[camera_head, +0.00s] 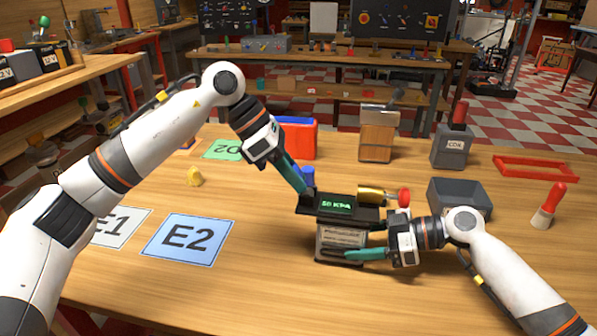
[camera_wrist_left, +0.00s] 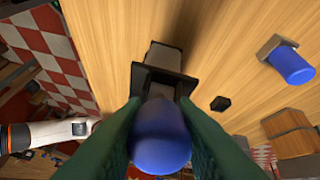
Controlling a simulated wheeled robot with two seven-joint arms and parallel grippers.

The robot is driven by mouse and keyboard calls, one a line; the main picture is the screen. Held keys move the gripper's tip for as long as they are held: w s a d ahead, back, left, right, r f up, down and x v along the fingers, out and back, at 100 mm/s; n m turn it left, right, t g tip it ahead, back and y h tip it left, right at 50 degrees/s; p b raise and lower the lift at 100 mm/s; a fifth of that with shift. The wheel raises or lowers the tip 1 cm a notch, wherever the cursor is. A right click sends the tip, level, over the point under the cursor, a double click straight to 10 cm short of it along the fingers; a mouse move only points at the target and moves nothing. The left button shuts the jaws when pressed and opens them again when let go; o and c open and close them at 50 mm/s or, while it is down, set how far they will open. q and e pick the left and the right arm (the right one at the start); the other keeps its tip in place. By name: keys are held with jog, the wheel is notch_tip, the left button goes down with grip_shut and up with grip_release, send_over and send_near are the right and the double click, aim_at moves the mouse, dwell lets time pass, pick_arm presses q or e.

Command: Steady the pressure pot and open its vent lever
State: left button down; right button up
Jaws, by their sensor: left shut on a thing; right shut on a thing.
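The pressure pot stands on the table in the head view, with a grey body (camera_head: 341,238), a dark top and a green display (camera_head: 336,206) that seems to read 50 KPA. A brass cylinder (camera_head: 371,192) with a red end is at its right. My left gripper (camera_head: 301,188) comes down at the pot's left end, shut on a blue knob (camera_head: 309,174). In the left wrist view the knob (camera_wrist_left: 160,140) fills the gap between the green fingers, above a dark plate (camera_wrist_left: 166,80). I cannot tell the lever's angle. My right gripper (camera_head: 350,240) is shut around the pot's body from the right.
A grey open bin (camera_head: 460,196), a COIL block (camera_head: 453,148), a red-topped cone (camera_head: 549,207) and a red frame (camera_head: 535,168) are at right. A wooden block (camera_head: 377,135) and an orange case (camera_head: 299,138) stand behind.

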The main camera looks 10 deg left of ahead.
pick_arm(q)
jog(key=shift+a+f+h, duration=0.2)
jog(key=shift+h, duration=0.4)
jog(key=c, duration=1.1)
grip_release()
jog(key=shift+c, duration=0.2)
jog(key=shift+a, duration=0.1)
jog(key=v, duration=1.2)
jog(key=shift+a, duration=0.1)
jog(key=shift+c, duration=0.3)
